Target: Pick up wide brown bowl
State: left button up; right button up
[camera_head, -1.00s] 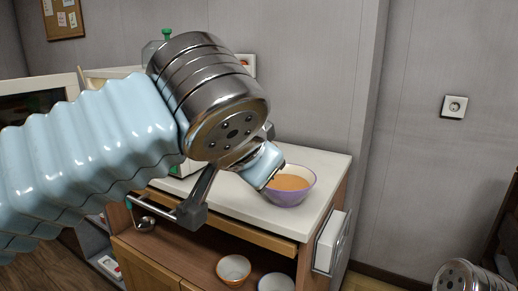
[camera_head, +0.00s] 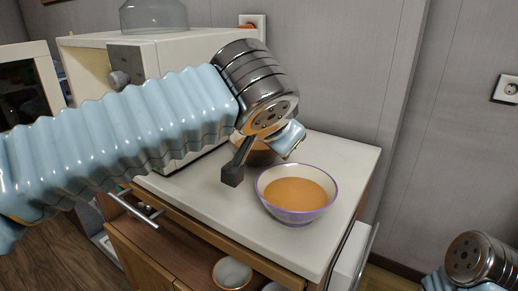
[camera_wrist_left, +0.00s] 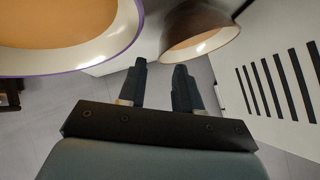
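The wide brown bowl (camera_head: 259,156) stands on the white counter in the head view, mostly hidden behind my left wrist and gripper. In the left wrist view the brown bowl (camera_wrist_left: 200,22) shows at the top, its brown outside and pale inside visible, just beyond the fingertips. My left gripper (camera_wrist_left: 160,67) is open, with an empty gap between its two dark fingers. In the head view the left gripper (camera_head: 238,168) hangs over the counter in front of the brown bowl. My right gripper is out of view; only part of my right arm shows at the lower right.
A white bowl with a purple rim and orange inside (camera_head: 297,193) stands on the counter (camera_head: 345,158) close to the left gripper. A white microwave-like box (camera_head: 95,75) stands behind my left arm. Bowls (camera_head: 232,272) sit on the shelf below. The counter's right side is clear.

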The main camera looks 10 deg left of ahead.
pick_arm(q)
jog(key=x, duration=0.6)
jog(key=shift+w+a+r+p, duration=0.1)
jog(key=shift+a+r+p, duration=0.1)
jog(key=shift+p, duration=0.1)
grip_shut()
